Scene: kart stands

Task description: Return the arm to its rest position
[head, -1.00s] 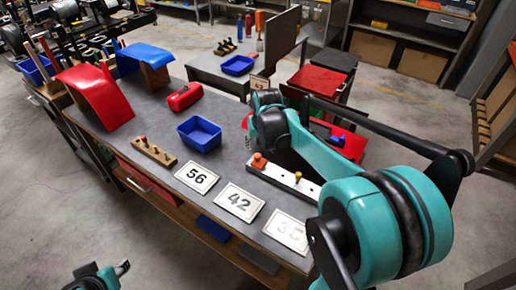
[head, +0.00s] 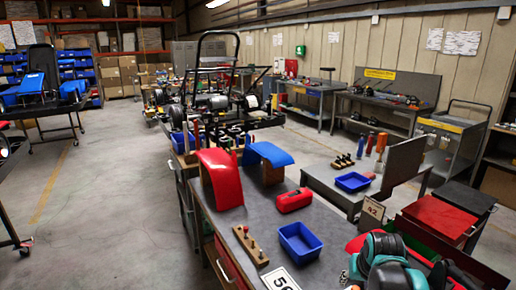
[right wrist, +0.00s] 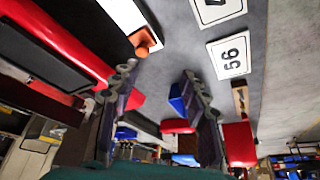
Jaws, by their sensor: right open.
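My right arm (head: 388,262), teal and black, shows at the bottom right corner of the head view, over the near right end of the grey workbench (head: 238,222). In the right wrist view my right gripper (right wrist: 158,82) has its two grey fingers spread wide with nothing between them. Beyond the fingers are the grey bench top, number cards and a strip with an orange knob (right wrist: 142,50). My left gripper is outside both views.
On the bench are a red curved panel (head: 220,178), a blue one (head: 268,153), a red canister (head: 293,200), a blue bin (head: 300,241) and a wooden peg strip (head: 250,245). A red-topped cabinet (head: 440,217) stands at right. The floor at left is open.

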